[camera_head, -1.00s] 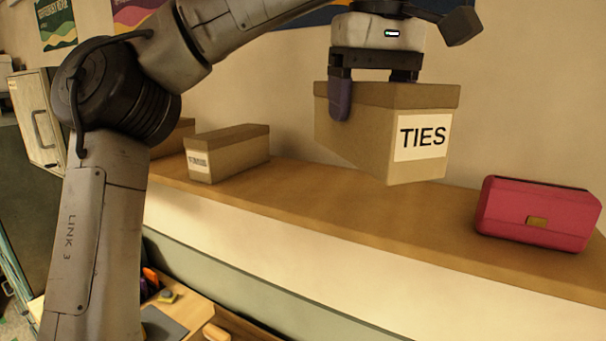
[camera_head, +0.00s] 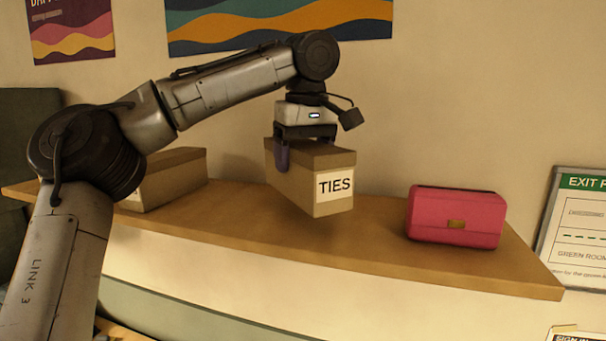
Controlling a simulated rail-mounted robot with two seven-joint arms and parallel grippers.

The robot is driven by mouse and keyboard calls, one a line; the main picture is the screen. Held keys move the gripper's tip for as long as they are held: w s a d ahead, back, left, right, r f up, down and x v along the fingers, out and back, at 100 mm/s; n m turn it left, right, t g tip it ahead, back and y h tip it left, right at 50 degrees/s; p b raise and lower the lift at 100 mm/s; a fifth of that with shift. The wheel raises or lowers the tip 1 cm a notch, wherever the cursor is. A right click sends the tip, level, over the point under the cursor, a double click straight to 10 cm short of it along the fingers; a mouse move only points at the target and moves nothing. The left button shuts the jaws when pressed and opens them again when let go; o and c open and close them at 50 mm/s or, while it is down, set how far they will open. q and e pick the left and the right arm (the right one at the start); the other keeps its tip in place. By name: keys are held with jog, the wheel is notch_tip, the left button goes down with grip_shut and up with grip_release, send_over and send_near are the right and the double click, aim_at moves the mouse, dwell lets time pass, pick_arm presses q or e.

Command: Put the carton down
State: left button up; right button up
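The carton (camera_head: 298,187) is a brown lidded box with a white label reading TIES. My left gripper (camera_head: 303,143) is above it, shut on its upper part, with one dark finger showing on its left side; the other finger is hidden. The carton hangs over the wooden shelf (camera_head: 375,230), with a shadow beneath it. Its lower corner appears a little above the shelf top, though the exact gap is hard to tell. My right gripper is not in view.
A red box-shaped bag (camera_head: 456,216) with a gold clasp sits on the shelf to the right. Another brown carton (camera_head: 175,181) sits at the left, partly behind my arm. Bare shelf lies between the carton and the bag. A framed sign (camera_head: 580,225) is at far right.

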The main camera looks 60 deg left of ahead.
pick_arm(q)
jog(key=shift+f+p, duration=0.3)
jog(key=shift+f, duration=1.6)
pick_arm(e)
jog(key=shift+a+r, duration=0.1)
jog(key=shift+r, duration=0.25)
pick_arm(q)
jog(key=shift+f, duration=0.1)
jog(key=o, duration=1.1)
